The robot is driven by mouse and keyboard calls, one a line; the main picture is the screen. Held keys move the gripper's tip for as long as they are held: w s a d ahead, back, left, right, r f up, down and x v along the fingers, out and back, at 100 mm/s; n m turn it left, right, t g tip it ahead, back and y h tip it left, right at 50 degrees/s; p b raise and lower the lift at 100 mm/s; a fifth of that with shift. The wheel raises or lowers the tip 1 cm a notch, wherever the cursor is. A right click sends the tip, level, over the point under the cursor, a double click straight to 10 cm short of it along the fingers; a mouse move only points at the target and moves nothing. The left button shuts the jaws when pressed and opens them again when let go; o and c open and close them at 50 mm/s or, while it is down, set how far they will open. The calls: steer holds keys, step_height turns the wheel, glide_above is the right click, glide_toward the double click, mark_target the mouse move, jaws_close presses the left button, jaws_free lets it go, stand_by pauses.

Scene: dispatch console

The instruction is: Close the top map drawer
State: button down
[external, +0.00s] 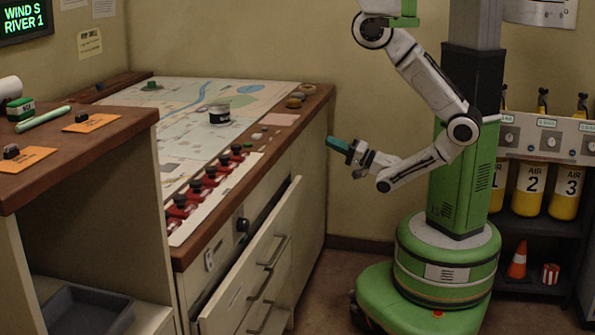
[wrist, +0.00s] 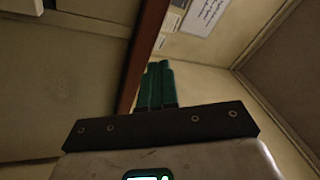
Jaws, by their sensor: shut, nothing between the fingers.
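The top map drawer (external: 250,265) is in the external view, under the right edge of the map console. It stands pulled out, with a gap between its pale front and the cabinet. A metal handle (external: 274,252) is on its front. My gripper (external: 331,142) is to the right of the console and beyond the drawer's far end, higher than the drawer front and apart from it. Its teal fingers are together and empty, pointing left toward the console. They also show close together in the wrist view (wrist: 158,68). The drawer cannot be clearly made out in the wrist view.
The map console top (external: 175,100) holds a round tin (external: 219,115) and a row of red switches (external: 208,181). A wooden desk (external: 110,120) stands at the left. A shelf with yellow air cylinders (external: 532,190) is at the right. Some floor is clear beside the drawer.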

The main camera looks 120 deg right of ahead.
steer(key=w+a+f+m+y, duration=0.1)
steer(key=w+a+f+m, duration=0.1)
steer(key=a+f, duration=0.3)
steer(key=m+g+y, duration=0.2)
steer(key=m+y, duration=0.1)
glide_toward(294, 189)
steer(key=p+x, duration=0.1)
steer(key=x, duration=0.6)
steer(key=shift+s+d+f, duration=0.1)
steer(key=shift+s+f, duration=0.05)
steer(key=shift+s, duration=0.05)
steer(key=shift+x, duration=2.5)
